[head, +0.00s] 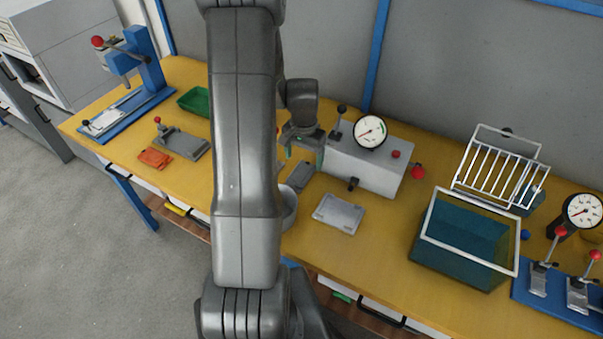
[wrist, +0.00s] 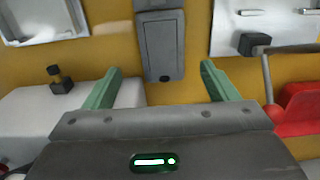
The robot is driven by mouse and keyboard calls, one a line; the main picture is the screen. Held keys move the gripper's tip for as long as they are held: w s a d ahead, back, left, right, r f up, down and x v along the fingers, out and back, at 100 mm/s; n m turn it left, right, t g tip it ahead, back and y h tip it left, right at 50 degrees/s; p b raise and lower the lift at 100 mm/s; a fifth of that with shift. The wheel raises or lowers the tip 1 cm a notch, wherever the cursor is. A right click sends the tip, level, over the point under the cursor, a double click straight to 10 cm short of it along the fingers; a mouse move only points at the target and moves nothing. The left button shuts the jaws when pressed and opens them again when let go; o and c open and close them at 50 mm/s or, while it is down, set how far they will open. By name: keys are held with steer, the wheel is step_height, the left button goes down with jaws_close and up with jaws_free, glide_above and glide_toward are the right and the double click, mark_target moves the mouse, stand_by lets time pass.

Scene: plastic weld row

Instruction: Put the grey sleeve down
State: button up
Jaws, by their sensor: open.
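A dark grey flat oblong piece, which I take to be the grey sleeve (head: 301,177), lies on the yellow bench top, left of the pale grey tray. In the wrist view the sleeve (wrist: 162,48) is ahead of the fingertips and between their lines, with a dark round spot at its near end. My gripper (head: 304,156) is just behind and above it in the head view. Its two green fingers (wrist: 160,68) are spread apart with nothing between them. Neither finger appears to touch the sleeve. My arm hides part of the bench to its left.
A pale grey tray (head: 340,213) lies right of the sleeve. A white box with a gauge (head: 370,160) stands close behind. A teal bin (head: 460,245) is farther right. A grey fixture (head: 183,143) and an orange piece (head: 155,158) lie left. Bare bench shows right of the tray.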

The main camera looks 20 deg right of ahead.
mark_target(303, 169)
steer(key=f, duration=0.1)
steer(key=f+p, duration=0.1)
steer(key=f, duration=0.1)
steer(key=shift+w+d+f, duration=0.1)
steer(key=shift+w+f, duration=0.2)
steer(key=shift+w, duration=0.05)
steer(key=shift+f, duration=0.65)
steer(key=c, duration=1.2)
steer(key=shift+o, duration=0.2)
